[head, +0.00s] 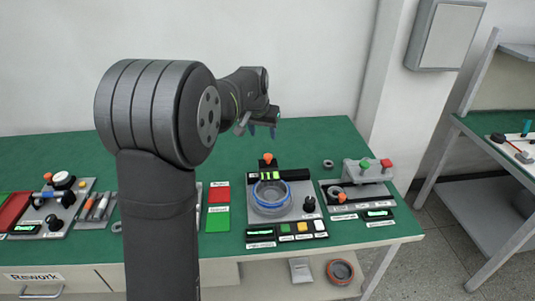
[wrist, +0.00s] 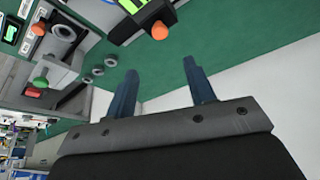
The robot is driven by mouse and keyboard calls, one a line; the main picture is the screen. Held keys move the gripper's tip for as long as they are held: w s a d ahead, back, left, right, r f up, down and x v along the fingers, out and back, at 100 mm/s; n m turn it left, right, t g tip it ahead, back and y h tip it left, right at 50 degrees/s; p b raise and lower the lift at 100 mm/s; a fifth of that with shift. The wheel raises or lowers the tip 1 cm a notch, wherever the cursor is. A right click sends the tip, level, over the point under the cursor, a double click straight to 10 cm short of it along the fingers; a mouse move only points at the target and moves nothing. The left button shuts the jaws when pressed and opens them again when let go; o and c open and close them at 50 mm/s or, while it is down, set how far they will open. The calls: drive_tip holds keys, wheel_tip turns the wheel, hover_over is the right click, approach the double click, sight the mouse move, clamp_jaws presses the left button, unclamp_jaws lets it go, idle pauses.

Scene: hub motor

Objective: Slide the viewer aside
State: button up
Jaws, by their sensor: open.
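No part is clearly marked as the viewer. A likely candidate is the black unit with yellow-green strips (head: 262,176) and an orange knob (head: 268,157), at the back of the middle station. In the wrist view this unit (wrist: 128,27) is cut by the top edge, with its orange knob (wrist: 160,31) showing. In front of it a round grey hub part with a blue ring (head: 271,196) sits on a grey plate. My gripper (head: 261,130) is open and empty, above and behind the station. Its two blue fingers (wrist: 160,70) are apart and touch nothing.
The right station has a grey block with green and red knobs (head: 368,172). A loose ring (head: 328,164) lies on the green table (head: 320,141). Labelled buttons (head: 302,227) line the middle station's front. Red and green pads (head: 218,205) and another station (head: 60,200) are left. The back strip is clear.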

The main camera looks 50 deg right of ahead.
sight(269, 155)
drive_tip(key=x, duration=1.4)
clamp_jaws()
drive_tip(key=shift+s, duration=0.1)
